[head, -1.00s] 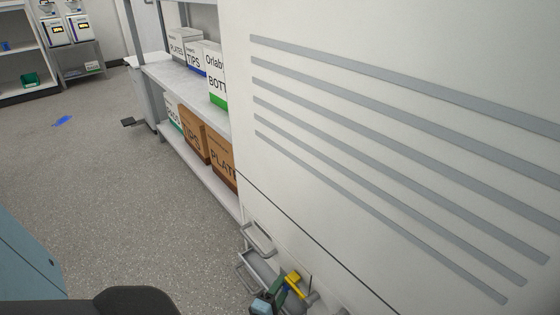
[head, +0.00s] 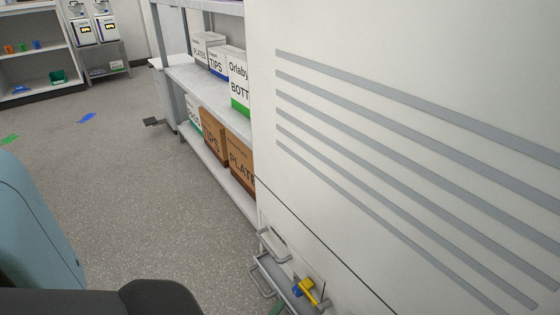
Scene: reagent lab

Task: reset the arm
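Neither gripper shows in the head view. A dark rounded part of my own body (head: 150,298) shows at the bottom left. Whether it belongs to an arm I cannot tell. What my grippers hold, if anything, is out of sight.
A large white cabinet (head: 400,60) with grey slats fills the right side, close by. Metal handles and a yellow and blue item (head: 308,290) are at its foot. A shelf (head: 190,76) with boxes stands beyond it. A blue-grey panel (head: 35,230) is at left. Open floor (head: 140,190) lies between, with blue (head: 87,118) and green (head: 9,139) pieces on it.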

